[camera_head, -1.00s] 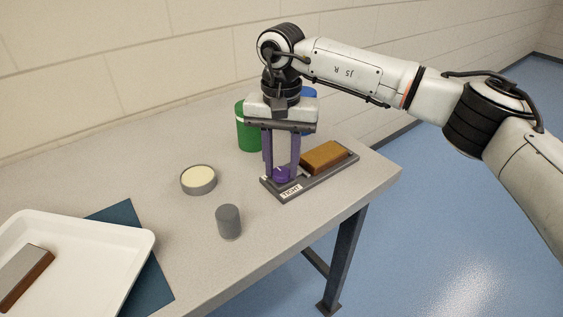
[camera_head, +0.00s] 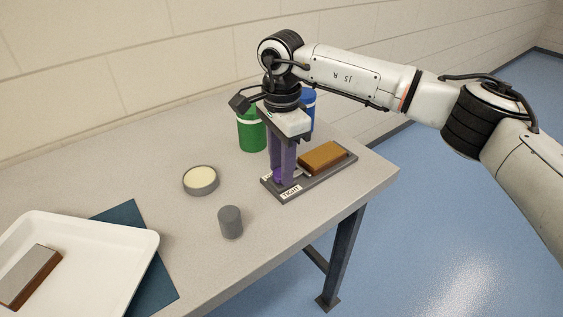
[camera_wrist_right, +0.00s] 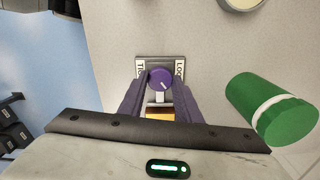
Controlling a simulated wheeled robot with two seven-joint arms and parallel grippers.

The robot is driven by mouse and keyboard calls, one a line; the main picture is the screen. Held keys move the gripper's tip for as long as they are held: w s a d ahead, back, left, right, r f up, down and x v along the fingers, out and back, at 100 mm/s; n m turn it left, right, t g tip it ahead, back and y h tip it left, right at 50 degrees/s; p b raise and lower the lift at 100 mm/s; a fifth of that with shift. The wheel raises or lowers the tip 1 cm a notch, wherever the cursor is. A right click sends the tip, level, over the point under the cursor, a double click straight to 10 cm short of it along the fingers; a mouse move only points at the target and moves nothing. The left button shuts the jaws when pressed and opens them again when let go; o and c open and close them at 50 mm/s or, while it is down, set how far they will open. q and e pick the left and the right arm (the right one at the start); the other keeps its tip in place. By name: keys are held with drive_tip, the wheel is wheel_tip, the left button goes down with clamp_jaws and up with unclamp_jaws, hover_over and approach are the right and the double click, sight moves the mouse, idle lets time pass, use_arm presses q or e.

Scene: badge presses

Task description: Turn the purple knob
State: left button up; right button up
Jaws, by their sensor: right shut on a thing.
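The purple knob (camera_head: 278,175) sits at the near left end of a dark grey base plate (camera_head: 315,183) on the table. A label reading "TIGHT" (camera_head: 291,192) is on the plate beside it. In the right wrist view the round knob (camera_wrist_right: 159,78) shows a pale pointer line, with part of a "LOOSE"-like label at right and a "TI" label at left. My right gripper (camera_head: 281,172) points down from above and is shut on the knob, one finger on each side. My left gripper is not in view.
An orange-brown block (camera_head: 323,157) lies on the plate. Green (camera_head: 251,130) and blue (camera_head: 309,110) canisters stand behind the gripper. A round tin (camera_head: 201,180), a grey cylinder (camera_head: 230,222) and a white tray (camera_head: 120,241) holding a brown-sided block (camera_head: 28,276) are to the left.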

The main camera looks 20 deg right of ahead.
drive_tip(key=m, duration=0.6)
drive_tip(key=shift+p, duration=0.4)
drive_tip(key=m, duration=0.4)
drive_tip(key=shift+m+p, duration=0.35)
drive_tip(key=shift+m, duration=0.65)
drive_tip(key=m, duration=0.6)
drive_tip(key=shift+p, duration=0.4)
drive_tip(key=m, duration=0.4)
drive_tip(key=shift+p, duration=0.3)
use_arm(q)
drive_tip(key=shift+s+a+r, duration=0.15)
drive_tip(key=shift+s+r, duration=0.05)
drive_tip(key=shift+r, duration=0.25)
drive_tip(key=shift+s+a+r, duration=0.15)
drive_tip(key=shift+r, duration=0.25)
use_arm(e)
drive_tip(key=shift+m, duration=1.4)
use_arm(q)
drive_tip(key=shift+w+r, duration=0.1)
use_arm(e)
drive_tip(key=o, duration=1.1)
drive_tip(key=shift+c, duration=0.2)
